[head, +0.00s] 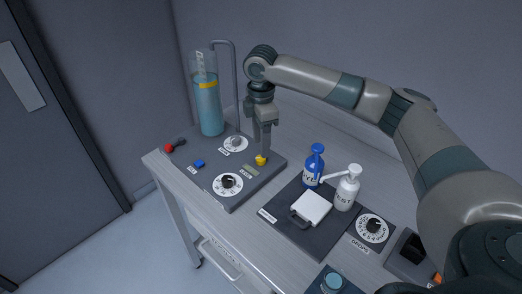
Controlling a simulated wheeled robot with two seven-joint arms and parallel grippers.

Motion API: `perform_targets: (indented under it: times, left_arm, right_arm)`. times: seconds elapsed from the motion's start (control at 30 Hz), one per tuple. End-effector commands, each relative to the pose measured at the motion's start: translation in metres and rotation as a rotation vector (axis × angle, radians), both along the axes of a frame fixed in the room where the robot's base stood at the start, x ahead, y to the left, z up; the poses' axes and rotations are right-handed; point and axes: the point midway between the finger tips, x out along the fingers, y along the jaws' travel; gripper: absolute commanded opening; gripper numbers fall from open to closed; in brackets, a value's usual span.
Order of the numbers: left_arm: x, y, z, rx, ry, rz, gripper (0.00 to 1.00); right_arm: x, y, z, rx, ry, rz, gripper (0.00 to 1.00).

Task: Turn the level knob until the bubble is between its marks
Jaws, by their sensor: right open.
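A dark panel (207,195) on the grey table carries several controls. A small yellow knob (261,160) sits near its right edge. A small pale greenish window (251,168) lies beside the yellow knob; a bubble and marks are too small to make out. The labels are too small to read surely, so I cannot tell by text which knob is the level knob. My right gripper (263,151) points down, open, with its fingertips right at the yellow knob; I cannot tell whether they touch it. My left gripper is out of view.
The panel also bears a tall blue-filled cylinder (209,108), a grey-knob dial (236,143), a black-knob dial (228,184), a blue button (199,163) and a red-ended lever (169,148). Blue (314,165) and white (347,188) bottles stand to the right.

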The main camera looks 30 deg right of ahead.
Motion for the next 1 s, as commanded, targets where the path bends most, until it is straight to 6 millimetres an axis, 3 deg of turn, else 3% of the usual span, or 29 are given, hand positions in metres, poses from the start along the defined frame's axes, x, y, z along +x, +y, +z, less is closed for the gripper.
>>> perform_targets:
  times: [0.33,0.77,0.93,1.0]
  left_arm:
    - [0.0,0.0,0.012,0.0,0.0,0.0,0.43]
    - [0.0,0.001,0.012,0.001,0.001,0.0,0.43]
    - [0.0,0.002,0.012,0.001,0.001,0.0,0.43]
    - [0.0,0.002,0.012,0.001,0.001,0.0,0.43]
  right_arm:
    - [0.0,0.0,-0.045,0.0,0.0,0.0,0.43]
    - [0.0,0.0,-0.052,0.0,-0.001,0.001,0.43]
    - [0.0,0.0,-0.052,0.0,-0.001,0.001,0.05]
    - [0.0,0.0,-0.052,0.0,0.0,0.001,0.02]
